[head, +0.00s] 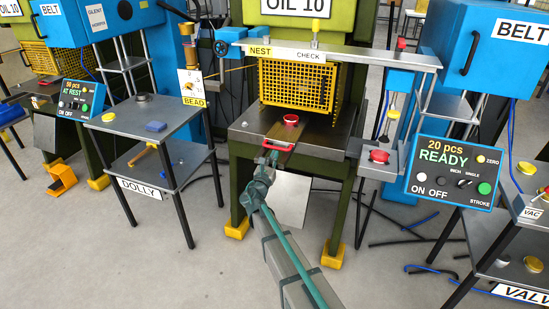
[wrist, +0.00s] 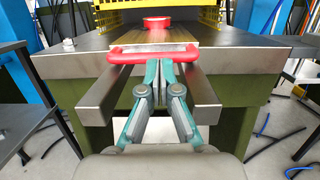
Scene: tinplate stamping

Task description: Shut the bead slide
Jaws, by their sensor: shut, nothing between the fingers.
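The slide (head: 284,135) with a red bar handle (head: 277,143) lies on the middle press's steel table, and its front end reaches past the table's front edge. A red ring-shaped piece (head: 291,119) stands on the slide near the yellow guard. In the wrist view the red handle (wrist: 120,54) lies across the slide's front, above two grey rails that stick out toward me. My gripper (head: 270,157) is shut and empty. Its teal fingertips (wrist: 159,62) are together at the handle's middle, on its near side; whether they touch it is unclear.
A yellow mesh guard (head: 292,85) stands behind the slide. A grey arm labelled NEST CHECK (head: 345,54) spans above it. A READY control box (head: 455,172) and a red button (head: 379,156) are at the right. The dolly (head: 130,120) stands left, with open floor between.

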